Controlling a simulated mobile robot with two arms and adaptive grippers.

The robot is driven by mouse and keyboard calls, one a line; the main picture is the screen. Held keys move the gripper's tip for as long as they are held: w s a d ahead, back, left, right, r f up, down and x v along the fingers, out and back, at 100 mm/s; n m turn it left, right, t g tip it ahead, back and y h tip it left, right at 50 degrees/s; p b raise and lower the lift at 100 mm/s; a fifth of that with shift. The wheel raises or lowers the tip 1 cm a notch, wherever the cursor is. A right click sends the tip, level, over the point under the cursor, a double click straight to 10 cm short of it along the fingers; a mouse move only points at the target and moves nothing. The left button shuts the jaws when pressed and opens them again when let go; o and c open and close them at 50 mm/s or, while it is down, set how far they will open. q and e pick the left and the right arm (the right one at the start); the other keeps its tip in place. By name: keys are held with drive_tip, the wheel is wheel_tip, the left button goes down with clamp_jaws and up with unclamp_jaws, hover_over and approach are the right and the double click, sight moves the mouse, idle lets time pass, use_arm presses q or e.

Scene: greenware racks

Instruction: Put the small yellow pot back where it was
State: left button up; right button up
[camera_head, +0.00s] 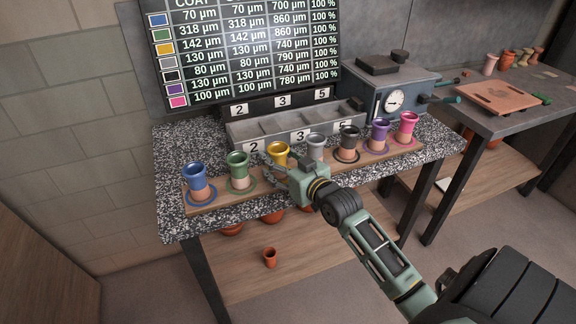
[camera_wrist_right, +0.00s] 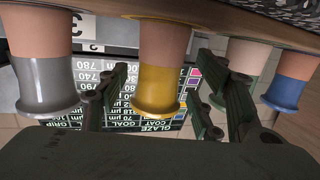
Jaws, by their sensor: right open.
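The small yellow pot (camera_head: 278,151), with a bare clay lower part, stands in the row of pots on the wooden board (camera_head: 216,201), between the green pot (camera_head: 237,164) and the grey pot (camera_head: 315,143). My right gripper (camera_head: 283,164) is at the yellow pot and hides its foot in the head view. In the wrist view, which looks upside down, the yellow pot (camera_wrist_right: 158,88) is upright between the two open fingers of my right gripper (camera_wrist_right: 165,98). Gaps show on both sides of it. My left gripper is not in view.
A blue pot (camera_head: 195,177) stands at the row's left end; black (camera_head: 348,137), purple (camera_head: 379,130) and pink (camera_head: 407,122) pots stand to the right. Behind are a grey compartment tray (camera_head: 240,135) and a gauge box (camera_head: 408,86). Neighbouring pots stand close to my fingers.

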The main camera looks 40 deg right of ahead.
drive_tip(key=shift+s+r, duration=0.95)
drive_tip(key=shift+s, duration=4.95)
drive_tip(key=s+d+f+m+g+h, duration=0.1)
drive_tip(key=s+f+g, duration=0.1)
drive_tip(key=f, duration=1)
drive_tip(key=s+f+g, duration=0.1)
drive_tip(key=f+g, duration=0.1)
drive_tip(key=f, duration=1.1)
drive_tip(key=s+a+f+g, duration=0.2)
drive_tip(key=s+f, duration=0.2)
drive_tip(key=f, duration=0.4)
drive_tip(key=s+a+f+g, duration=0.1)
drive_tip(key=s+f+g, duration=0.1)
drive_tip(key=s+f, duration=0.35)
drive_tip(key=s+a+f+n+g, duration=0.1)
drive_tip(key=s+a+f+g, duration=0.1)
drive_tip(key=s+a+f, duration=0.2)
drive_tip(key=s+a+f+n+g, duration=0.1)
drive_tip(key=s+a+f, duration=0.3)
drive_tip(key=s+f, duration=0.6)
drive_tip(key=s+a+f+n+g+y, duration=0.1)
drive_tip(key=s+a+f+g, duration=0.3)
drive_tip(key=s+f, duration=0.4)
drive_tip(key=s+b, duration=0.1)
drive_tip(key=s, duration=0.5)
drive_tip(key=shift+a+n, duration=0.2)
drive_tip(key=shift+n, duration=0.1)
